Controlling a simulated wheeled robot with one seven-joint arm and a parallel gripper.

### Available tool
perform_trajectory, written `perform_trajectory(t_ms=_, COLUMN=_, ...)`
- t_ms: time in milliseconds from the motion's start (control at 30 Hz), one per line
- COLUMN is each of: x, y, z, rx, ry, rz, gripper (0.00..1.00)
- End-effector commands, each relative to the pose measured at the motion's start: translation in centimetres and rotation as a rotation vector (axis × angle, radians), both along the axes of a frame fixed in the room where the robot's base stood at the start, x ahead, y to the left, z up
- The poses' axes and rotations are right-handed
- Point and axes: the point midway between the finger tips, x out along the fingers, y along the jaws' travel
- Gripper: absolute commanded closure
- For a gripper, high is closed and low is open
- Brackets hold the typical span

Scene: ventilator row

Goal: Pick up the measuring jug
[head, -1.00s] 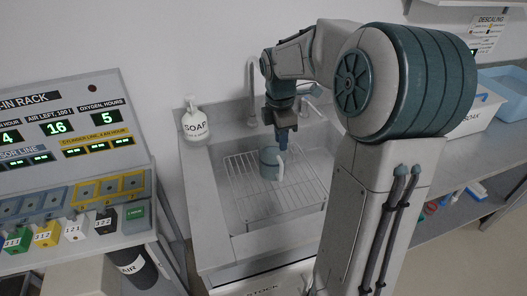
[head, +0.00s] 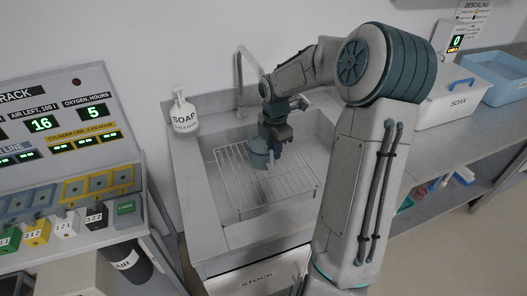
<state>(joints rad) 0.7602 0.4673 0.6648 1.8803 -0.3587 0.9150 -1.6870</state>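The measuring jug (head: 260,158) is a small blue-grey vessel standing on the wire rack in the sink. In the head view my gripper (head: 277,150) points down at the jug's right side, where the handle was visible before. Its dark fingers overlap the handle area and hide it. I cannot tell whether the fingers touch the handle or are closed on it. The jug looks upright.
The wire rack (head: 292,190) lies in the sink, with the tap (head: 240,85) behind it. A soap bottle (head: 183,115) stands on the left rim. A panel rack (head: 75,130) is at left; a white SOAK tub (head: 450,104) stands at right.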

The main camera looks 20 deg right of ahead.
Motion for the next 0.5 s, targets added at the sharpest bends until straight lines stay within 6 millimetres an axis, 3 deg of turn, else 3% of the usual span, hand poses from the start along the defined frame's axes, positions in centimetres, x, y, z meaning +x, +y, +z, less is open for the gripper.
perform_trajectory(t_ms=233, x=0.1, y=0.5, z=-3.7, rx=0.002, ry=0.002, rz=0.001, gripper=0.77)
perform_trajectory(t_ms=500, x=0.1, y=0.5, z=-4.4, rx=-0.001, ry=-0.002, rz=0.001, gripper=0.77)
